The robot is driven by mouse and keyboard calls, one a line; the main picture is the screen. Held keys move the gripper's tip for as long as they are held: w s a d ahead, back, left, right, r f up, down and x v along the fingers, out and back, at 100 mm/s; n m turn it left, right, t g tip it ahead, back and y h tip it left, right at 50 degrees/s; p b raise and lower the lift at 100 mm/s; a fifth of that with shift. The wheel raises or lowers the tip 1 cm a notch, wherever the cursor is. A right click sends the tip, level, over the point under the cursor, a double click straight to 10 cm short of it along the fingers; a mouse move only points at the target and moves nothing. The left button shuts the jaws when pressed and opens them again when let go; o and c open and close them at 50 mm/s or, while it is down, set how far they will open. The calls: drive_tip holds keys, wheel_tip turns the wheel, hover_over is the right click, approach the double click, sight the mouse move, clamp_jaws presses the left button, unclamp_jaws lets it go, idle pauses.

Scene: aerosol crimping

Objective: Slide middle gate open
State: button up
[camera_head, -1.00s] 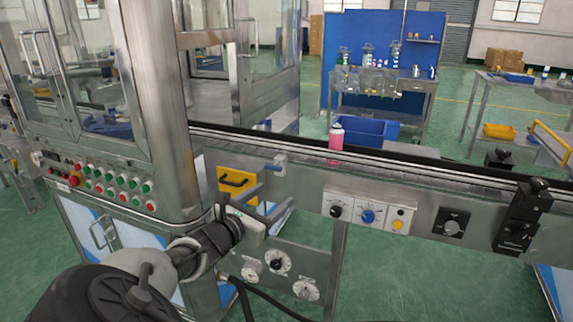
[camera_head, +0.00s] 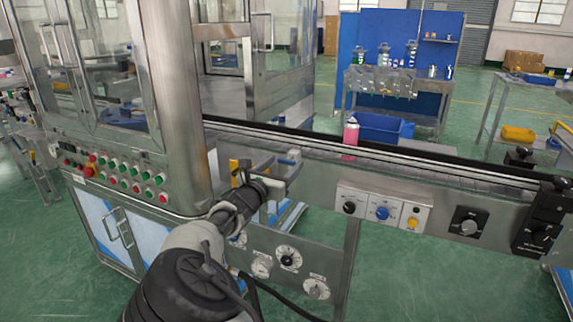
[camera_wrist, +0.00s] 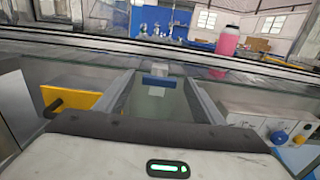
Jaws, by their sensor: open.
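A small blue bar on a grey bracket (camera_head: 287,161), which may be the gate's handle, sits at the near side of the conveyor rail. The wrist view shows the blue bar (camera_wrist: 161,80) ahead, between my two fingers. My gripper (camera_head: 284,168) is open and empty, its fingers pointing at the rail on either side of the bar's line. I cannot tell whether they touch it. A yellow panel (camera_head: 235,167) is left of the gripper, mostly hidden by it; its black handle (camera_wrist: 53,108) shows in the wrist view. I cannot tell which part is the middle gate.
A pink can (camera_head: 351,137) stands on the conveyor (camera_head: 430,165) to the right. Knob panels (camera_head: 383,212) are on the conveyor's front face. A steel post (camera_head: 178,100) and a button panel (camera_head: 117,177) are left. More dials (camera_head: 288,257) sit below.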

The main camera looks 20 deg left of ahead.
drive_tip(key=shift+w+d, duration=0.1)
drive_tip(key=shift+w, duration=1.3)
drive_tip(key=c, duration=1.5)
drive_tip(key=s, duration=0.6)
drive_tip(key=shift+s+a+p, duration=0.1)
drive_tip(key=shift+a+p, duration=0.15)
drive_tip(key=shift+p, duration=0.15)
drive_tip(key=shift+s, duration=0.15)
drive_tip(key=shift+f, duration=0.15)
drive_tip(key=o, duration=1.5)
drive_tip(key=shift+s, duration=0.1)
